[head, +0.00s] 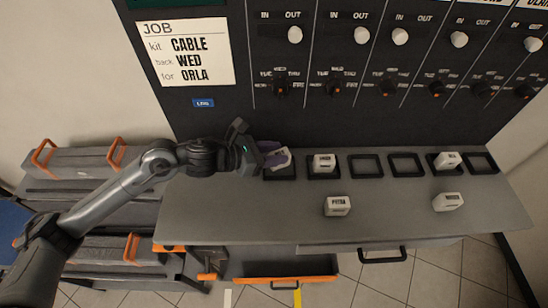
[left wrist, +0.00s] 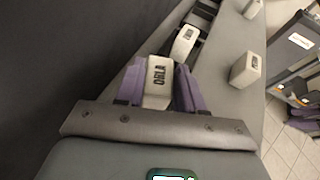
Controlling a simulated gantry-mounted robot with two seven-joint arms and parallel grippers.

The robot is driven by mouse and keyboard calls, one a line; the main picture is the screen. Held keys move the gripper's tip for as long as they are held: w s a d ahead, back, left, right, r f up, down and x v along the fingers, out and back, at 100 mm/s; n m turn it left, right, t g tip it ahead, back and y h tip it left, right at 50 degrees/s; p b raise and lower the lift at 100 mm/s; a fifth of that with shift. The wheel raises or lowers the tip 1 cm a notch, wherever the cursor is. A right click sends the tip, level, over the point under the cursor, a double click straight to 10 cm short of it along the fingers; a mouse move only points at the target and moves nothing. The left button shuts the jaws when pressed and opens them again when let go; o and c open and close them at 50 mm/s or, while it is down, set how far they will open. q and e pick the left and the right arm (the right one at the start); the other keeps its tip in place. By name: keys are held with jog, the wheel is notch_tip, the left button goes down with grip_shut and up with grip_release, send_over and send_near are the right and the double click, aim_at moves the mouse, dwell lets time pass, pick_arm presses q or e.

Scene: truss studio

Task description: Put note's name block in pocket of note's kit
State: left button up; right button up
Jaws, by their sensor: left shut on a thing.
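The note (head: 186,53) on the panel reads JOB, kit CABLE, back WED, for ORLA. My left gripper (head: 272,157) is shut on a white name block (head: 283,158), held tilted at the leftmost black-framed pocket (head: 280,175). I cannot tell whether the block touches the pocket. In the left wrist view the block (left wrist: 158,82) reads ORLA between the purple fingers of the gripper (left wrist: 158,88). The kit names at the top of the panel are mostly cut off, so CABLE does not show there. My right gripper is out of view.
Pockets run along the counter's back. The second holds a white block (head: 323,162) and the fifth another (head: 447,160). Two more blocks (head: 337,206) (head: 448,202) lie on the open counter (head: 390,215). Knobs and dials (head: 361,35) line the panel behind.

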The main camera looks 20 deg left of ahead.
pick_arm(q)
jog(key=shift+f, duration=1.25)
jog(key=shift+f+b, duration=0.2)
jog(key=shift+b, duration=0.15)
jog(key=o, duration=1)
jog(key=shift+r, duration=0.1)
jog(key=shift+o, duration=0.2)
